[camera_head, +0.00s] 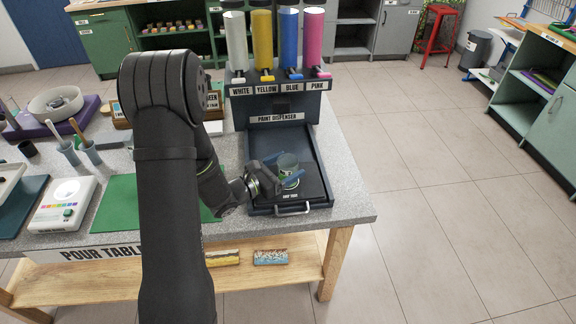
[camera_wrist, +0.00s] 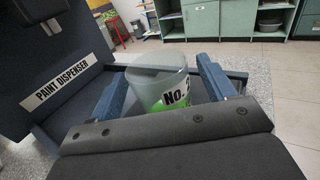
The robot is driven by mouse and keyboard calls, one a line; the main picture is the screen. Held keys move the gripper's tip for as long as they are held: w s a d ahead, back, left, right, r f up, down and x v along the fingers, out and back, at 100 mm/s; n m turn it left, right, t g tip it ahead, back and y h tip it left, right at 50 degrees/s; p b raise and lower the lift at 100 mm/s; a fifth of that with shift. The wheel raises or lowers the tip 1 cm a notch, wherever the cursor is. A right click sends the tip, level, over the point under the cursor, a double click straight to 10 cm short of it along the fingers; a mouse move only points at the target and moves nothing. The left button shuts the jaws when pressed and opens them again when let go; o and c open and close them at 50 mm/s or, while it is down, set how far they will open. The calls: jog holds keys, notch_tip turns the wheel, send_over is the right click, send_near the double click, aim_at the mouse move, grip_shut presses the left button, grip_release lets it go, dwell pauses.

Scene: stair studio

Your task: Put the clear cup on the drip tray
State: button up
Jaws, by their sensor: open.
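The clear cup (camera_head: 288,161) has a green band and a label starting "No." in the wrist view (camera_wrist: 158,90). It looks upright, over the dark drip tray (camera_head: 313,168) of the paint dispenser; its base is partly hidden, so contact with the tray floor is hard to see. My gripper (camera_head: 286,172) reaches in from the left, low over the tray. Its two blue fingers are open on either side of the cup, and they also show in the wrist view (camera_wrist: 161,70). A gap shows beside the right finger there.
The paint dispenser (camera_head: 281,118) stands behind the tray with white, yellow, blue and pink tubes above. The tray has a handle (camera_head: 292,210) at its front. A green mat (camera_head: 120,202), a white device (camera_head: 64,204) and tool cups (camera_head: 90,152) lie left on the table.

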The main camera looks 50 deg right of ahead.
jog(key=v, duration=1.1)
jog(key=shift+a+r, duration=0.1)
jog(key=x, duration=1.2)
jog(key=shift+r, duration=0.6)
jog(key=shift+f, duration=0.1)
